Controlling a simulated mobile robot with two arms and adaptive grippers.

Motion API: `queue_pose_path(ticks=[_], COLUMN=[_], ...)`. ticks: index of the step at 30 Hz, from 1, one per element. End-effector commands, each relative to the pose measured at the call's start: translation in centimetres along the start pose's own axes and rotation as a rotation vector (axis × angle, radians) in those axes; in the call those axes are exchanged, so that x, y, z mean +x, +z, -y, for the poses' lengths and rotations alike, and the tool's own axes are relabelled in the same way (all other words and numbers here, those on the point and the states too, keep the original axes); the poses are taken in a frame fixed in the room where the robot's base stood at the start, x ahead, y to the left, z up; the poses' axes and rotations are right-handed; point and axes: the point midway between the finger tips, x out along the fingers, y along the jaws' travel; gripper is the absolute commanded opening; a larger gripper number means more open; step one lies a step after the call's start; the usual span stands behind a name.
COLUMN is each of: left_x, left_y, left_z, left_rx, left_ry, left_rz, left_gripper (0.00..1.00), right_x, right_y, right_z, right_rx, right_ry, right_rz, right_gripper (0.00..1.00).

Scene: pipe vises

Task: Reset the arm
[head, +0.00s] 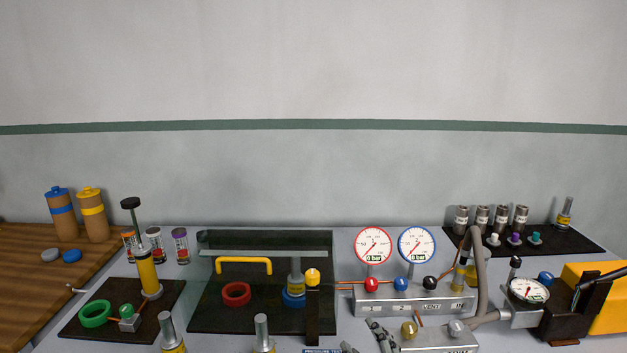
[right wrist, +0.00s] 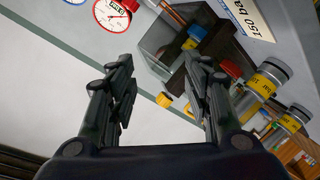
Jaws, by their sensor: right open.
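My right gripper (right wrist: 160,82) is open and empty in the right wrist view, its two dark fingers spread wide apart. Behind the gap between them are the pale wall and, toward the right finger, a see-through box. In the head view, the tips of my right gripper (head: 365,338) show small at the bottom edge, in front of the valve block (head: 408,308). The rest of that arm is out of the picture. My left gripper is in neither view.
Two gauges (head: 373,245) stand behind the valve block. A clear-lidded box with a yellow handle (head: 243,262) is left of it. A yellow hand pump (head: 147,272) stands farther left. A yellow machine (head: 597,290) is at right. Above the bench, the wall is bare.

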Motion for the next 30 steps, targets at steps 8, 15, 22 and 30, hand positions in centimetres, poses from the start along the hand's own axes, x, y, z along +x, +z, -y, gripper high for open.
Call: queue_pose_path(ticks=[8,15,22,30], left_x=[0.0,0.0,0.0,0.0], left_y=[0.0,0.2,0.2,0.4], left_z=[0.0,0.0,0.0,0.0], left_rx=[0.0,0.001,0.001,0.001], left_ry=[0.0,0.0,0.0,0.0], left_rz=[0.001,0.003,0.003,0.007], left_gripper=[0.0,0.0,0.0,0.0], right_x=[-10.8,-19.6,-24.9,-22.2], right_y=[15.1,20.4,23.2,28.1], right_z=[7.3,10.9,13.3,17.9], right_rx=[0.391,0.563,0.65,0.642], right_ry=[-0.235,-0.337,-0.39,-0.405], right_rz=[0.538,0.844,1.035,1.057], right_gripper=[0.46,0.46,0.46,0.46])
